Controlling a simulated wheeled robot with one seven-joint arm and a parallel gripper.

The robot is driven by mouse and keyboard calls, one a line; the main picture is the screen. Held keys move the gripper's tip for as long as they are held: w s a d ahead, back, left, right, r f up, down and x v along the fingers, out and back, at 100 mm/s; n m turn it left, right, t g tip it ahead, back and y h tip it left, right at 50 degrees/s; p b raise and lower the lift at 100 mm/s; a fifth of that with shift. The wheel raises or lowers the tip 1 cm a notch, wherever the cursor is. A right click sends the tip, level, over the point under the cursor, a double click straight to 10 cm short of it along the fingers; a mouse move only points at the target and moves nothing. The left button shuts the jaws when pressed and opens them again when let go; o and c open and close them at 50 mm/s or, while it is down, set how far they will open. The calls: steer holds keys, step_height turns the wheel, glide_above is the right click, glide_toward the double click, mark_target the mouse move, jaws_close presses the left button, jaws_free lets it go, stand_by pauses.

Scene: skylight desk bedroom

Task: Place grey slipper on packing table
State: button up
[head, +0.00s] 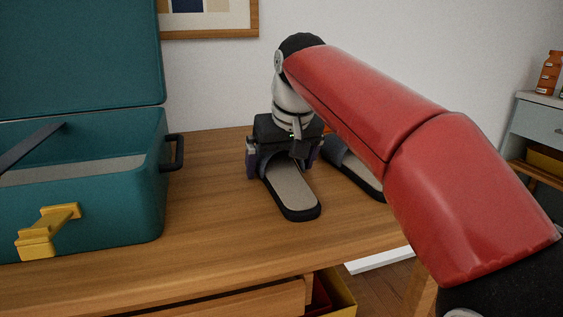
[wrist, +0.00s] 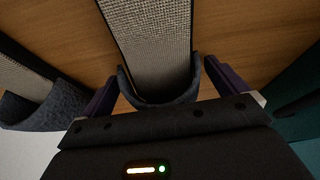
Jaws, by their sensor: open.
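A grey slipper (head: 291,194) with a dark sole edge lies flat on the wooden table (head: 215,214), its heel toward the front. It also shows in the wrist view (wrist: 155,38). My gripper (head: 283,165) is open over its strap end, with one finger on each side of the dark strap; I cannot tell whether they touch it. In the wrist view my gripper (wrist: 165,90) straddles the strap. A second, matching slipper (head: 358,174) lies to the right on the same table, partly hidden by my red arm. It shows at the left of the wrist view (wrist: 42,98).
An open teal suitcase (head: 110,217) stands on the table's left side, with a black handle (head: 178,152) and a yellow latch-like part (head: 47,231) at its front. A grey drawer cabinet (head: 540,122) holds orange bottles at the right. Bare tabletop lies between suitcase and slipper.

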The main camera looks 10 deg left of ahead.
steer(key=p+v, duration=0.3)
steer(key=v, duration=0.9)
steer(key=shift+a, duration=0.1)
